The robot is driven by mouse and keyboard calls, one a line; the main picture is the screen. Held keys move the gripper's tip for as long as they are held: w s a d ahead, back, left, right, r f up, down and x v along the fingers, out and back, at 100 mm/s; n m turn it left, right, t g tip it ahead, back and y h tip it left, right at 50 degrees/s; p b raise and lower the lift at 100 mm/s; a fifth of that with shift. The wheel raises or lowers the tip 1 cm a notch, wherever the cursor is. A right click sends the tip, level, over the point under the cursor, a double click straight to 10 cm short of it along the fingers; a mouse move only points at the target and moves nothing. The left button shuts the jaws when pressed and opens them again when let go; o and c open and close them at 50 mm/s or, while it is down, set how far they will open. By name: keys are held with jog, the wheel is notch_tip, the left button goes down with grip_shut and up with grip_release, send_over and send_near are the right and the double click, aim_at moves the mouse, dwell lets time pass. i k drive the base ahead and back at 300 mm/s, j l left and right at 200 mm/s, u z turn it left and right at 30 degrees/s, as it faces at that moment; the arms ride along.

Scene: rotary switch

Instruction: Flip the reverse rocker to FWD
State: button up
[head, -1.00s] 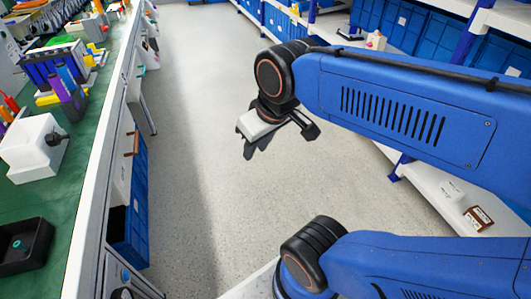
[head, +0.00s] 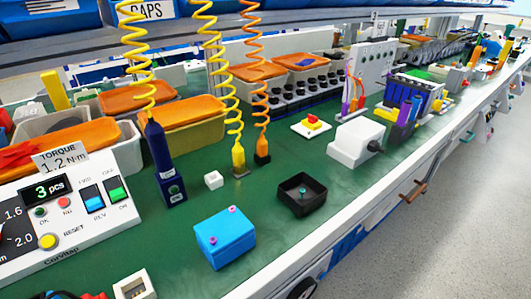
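The reverse rocker (head: 93,198) is a blue rocker on the sloped white front of a control box (head: 130,212) at the left of the head view. Small labels read FWD above it and REV below it. Which end is pressed in is too small to tell. My gripper and arm are not in view now.
The box also has a "3 pcs" display (head: 45,190) and a yellow RESET button (head: 48,241). A blue block (head: 225,238), a black tray (head: 302,194) and a hanging dark blue tool (head: 163,165) stand to the right. Green bench top lies between them.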

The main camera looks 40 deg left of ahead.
aim_at(92, 198)
jog(key=k, duration=1.05)
jog(key=u, duration=0.4)
jog(key=k+u, duration=0.1)
jog(key=u, duration=0.65)
jog(key=k+j+u, duration=0.1)
jog(key=u, duration=0.3)
jog(key=l+u, duration=0.45)
jog(key=l, duration=0.25)
jog(key=k+l+u, duration=0.1)
jog(key=l+u, duration=0.35)
jog(key=l, duration=0.25)
